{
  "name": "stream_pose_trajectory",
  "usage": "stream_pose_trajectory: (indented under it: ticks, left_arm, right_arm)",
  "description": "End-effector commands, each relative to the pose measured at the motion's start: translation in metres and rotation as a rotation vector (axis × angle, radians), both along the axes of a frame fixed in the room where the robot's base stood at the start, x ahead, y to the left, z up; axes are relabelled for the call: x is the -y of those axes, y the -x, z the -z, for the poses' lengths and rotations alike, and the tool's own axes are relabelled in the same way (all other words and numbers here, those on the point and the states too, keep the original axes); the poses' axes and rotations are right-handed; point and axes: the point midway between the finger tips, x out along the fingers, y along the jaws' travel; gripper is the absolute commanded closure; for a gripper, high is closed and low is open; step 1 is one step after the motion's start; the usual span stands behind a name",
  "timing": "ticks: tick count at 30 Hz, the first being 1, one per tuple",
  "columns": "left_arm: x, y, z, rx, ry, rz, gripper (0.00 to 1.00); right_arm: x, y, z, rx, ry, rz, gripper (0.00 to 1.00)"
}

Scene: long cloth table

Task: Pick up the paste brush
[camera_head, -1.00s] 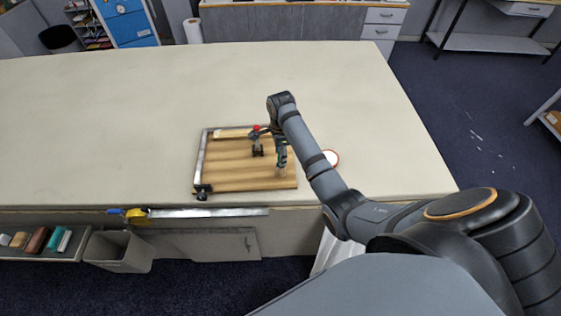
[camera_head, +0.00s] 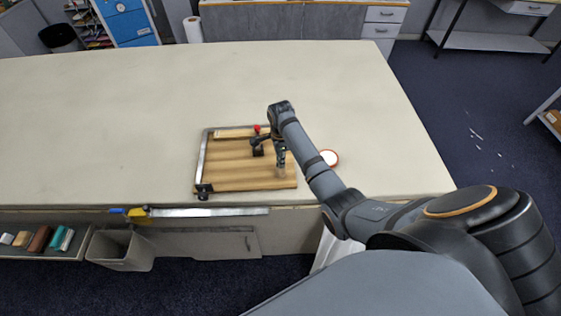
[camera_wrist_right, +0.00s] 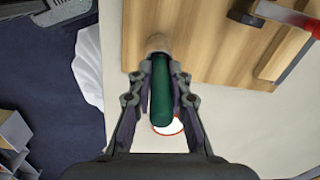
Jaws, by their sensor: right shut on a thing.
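The paste brush (camera_wrist_right: 161,95) has a dark green handle and a pale end. In the right wrist view its handle lies between the two fingers of my right gripper (camera_wrist_right: 161,82), which is shut on it. In the head view my right gripper (camera_head: 280,150) points down over the right part of the wooden board (camera_head: 230,176). The brush's pale end (camera_head: 281,171) shows small below the fingers. I cannot tell whether it touches the board. My left gripper is in neither view.
A white round dish with an orange-red rim (camera_head: 329,158) sits right of the board, partly beside my arm. The cloth table (camera_head: 110,120) is clear to the left and behind.

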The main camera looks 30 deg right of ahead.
Motion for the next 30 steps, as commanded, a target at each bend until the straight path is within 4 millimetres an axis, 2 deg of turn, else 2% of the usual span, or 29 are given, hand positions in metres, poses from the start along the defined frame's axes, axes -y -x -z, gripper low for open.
stream_pose_trajectory:
  ticks: [5,12,15,20,30]
  left_arm:
    - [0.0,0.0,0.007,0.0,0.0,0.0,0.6]
    - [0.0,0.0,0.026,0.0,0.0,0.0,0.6]
    - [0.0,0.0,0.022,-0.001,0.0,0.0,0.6]
    - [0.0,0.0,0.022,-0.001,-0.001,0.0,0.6]
    - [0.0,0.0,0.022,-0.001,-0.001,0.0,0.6]
  right_arm:
    - [0.0,-0.002,-0.016,0.006,0.001,0.0,1.0]
    - [0.0,-0.001,-0.07,0.006,0.001,-0.001,1.0]
    - [0.0,-0.001,-0.09,0.003,0.001,0.0,1.0]
    - [0.0,0.0,-0.1,0.0,0.0,0.0,1.0]
    - [0.0,0.0,-0.1,0.0,0.0,0.0,1.0]
